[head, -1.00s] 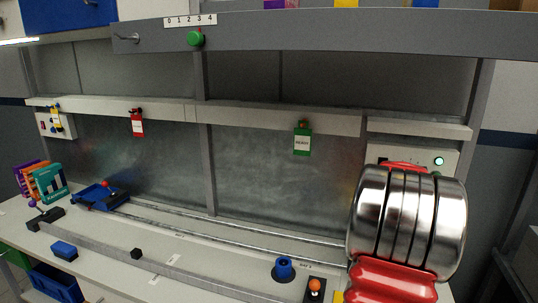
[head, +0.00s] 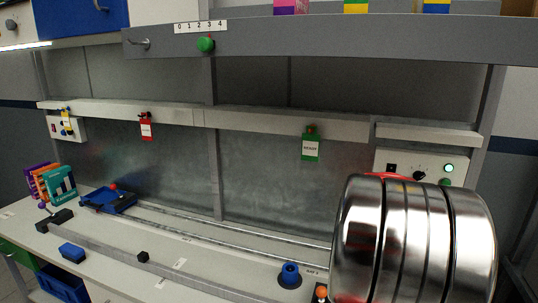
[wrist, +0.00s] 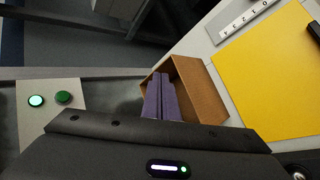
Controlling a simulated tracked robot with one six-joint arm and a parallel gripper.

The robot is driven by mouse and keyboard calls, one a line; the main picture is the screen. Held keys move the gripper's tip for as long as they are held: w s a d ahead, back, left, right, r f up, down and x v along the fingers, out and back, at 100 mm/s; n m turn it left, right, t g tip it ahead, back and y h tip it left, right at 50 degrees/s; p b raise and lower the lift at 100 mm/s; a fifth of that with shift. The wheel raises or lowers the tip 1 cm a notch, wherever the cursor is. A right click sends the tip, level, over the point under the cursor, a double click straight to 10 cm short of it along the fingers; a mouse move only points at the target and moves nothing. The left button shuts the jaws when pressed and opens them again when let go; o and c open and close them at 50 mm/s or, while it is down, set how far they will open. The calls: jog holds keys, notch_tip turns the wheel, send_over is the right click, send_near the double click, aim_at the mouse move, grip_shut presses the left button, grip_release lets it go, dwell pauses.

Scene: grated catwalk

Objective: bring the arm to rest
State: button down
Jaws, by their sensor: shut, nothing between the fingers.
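In the wrist view my gripper (wrist: 164,76) reaches up from its dark body at the bottom of the picture. Its two purple fingers lie side by side, shut, with nothing between them. They appear in front of a brown open box (wrist: 200,88); I cannot tell how far apart they are. In the head view my silver, banded arm link (head: 415,240) fills the lower right and hides what is behind it. My gripper does not show in the head view.
A control panel (head: 388,158) with a lit button stands behind my arm link. A grey overhead shelf (head: 330,42) spans the top. The bench (head: 110,250) holds a blue block (head: 71,252) and a blue knob (head: 290,274). A yellow sheet (wrist: 270,68) lies right in the wrist view.

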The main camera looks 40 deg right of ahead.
jog(key=w+a+f+m+t+y, duration=0.1)
jog(key=w+a+t+y, duration=0.35)
jog(key=a, duration=1.05)
jog(key=w+a+f+t, duration=0.1)
jog(key=w+a, duration=0.7)
jog(key=a, duration=0.8)
jog(key=a+r+n+t+y, duration=0.2)
jog(key=a, duration=1.1)
jog(key=a+r+n+t+y, duration=0.2)
jog(key=a, duration=1.1)
jog(key=shift+w+a, duration=0.15)
jog(key=shift+w, duration=0.1)
jog(key=shift+r+y, duration=0.1)
jog(key=shift+y, duration=0.15)
